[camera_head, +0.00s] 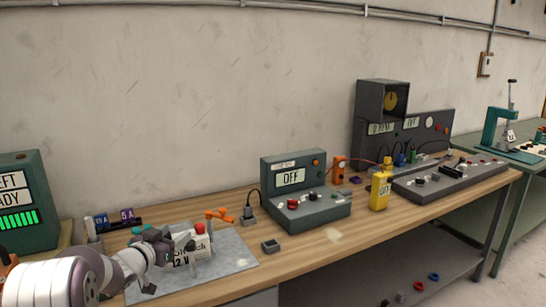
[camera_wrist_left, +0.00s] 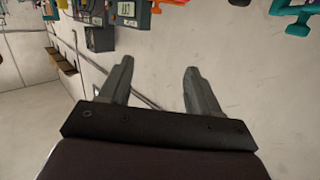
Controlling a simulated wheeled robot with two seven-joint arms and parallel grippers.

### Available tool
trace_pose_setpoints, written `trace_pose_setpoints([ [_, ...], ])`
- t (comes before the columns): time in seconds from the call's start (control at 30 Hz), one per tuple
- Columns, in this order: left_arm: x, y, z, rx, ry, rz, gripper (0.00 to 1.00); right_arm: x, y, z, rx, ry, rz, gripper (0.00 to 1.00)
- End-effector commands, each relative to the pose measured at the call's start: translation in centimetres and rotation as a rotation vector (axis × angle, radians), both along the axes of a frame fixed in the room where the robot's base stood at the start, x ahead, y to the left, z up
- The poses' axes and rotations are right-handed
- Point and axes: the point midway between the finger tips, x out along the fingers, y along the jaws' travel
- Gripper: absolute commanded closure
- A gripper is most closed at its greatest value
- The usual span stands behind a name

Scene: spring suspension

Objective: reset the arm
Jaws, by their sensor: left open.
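My left arm comes in from the lower left in the head view. Its gripper (camera_head: 172,262) is above the front left part of the workbench, in front of a white block marked 12 V (camera_head: 202,245), which it partly hides. In the left wrist view the two fingers (camera_wrist_left: 158,72) are spread apart with nothing between them. Pale wall or floor shows behind them. My right gripper is in neither view.
The wooden bench (camera_head: 335,236) carries a grey mat (camera_head: 236,262), an orange clamp (camera_head: 218,214), a box reading OFF (camera_head: 290,178), a yellow meter (camera_head: 380,190) and a grey control panel (camera_head: 450,178). A green display box (camera_head: 25,190) stands left. A green table (camera_head: 520,165) stands right.

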Motion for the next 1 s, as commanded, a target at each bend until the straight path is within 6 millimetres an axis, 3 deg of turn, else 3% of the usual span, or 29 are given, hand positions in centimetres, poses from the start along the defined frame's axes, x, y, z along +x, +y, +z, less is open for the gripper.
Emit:
trace_pose_setpoints([
  [0.07, -3.5, -0.9, -0.3, 0.039, 0.178, 0.147, 0.37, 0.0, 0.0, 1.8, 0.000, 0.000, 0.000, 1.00],
  [0.17, -12.3, -2.3, -3.8, 0.098, 0.517, 0.295, 0.37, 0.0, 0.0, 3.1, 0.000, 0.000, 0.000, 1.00],
  [0.2, -16.1, -3.0, -5.1, 0.114, 0.644, 0.321, 0.37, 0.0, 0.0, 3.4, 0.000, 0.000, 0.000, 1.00],
  [0.3, -24.9, -4.8, -7.5, 0.142, 0.914, 0.336, 0.37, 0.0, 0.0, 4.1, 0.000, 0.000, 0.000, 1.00],
  [0.4, -31.6, -6.4, -8.6, 0.152, 1.108, 0.319, 0.37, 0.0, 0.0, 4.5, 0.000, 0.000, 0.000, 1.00],
  [0.5, -35.7, -7.4, -9.1, 0.154, 1.224, 0.297, 0.37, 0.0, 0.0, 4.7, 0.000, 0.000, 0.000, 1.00],
  [0.6, -37.4, -7.7, -9.3, 0.153, 1.273, 0.287, 0.37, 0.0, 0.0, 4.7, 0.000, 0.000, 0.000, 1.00],
  [1.0, -37.5, -7.8, -9.3, 0.154, 1.275, 0.286, 0.37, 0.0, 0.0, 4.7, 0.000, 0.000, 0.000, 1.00],
])
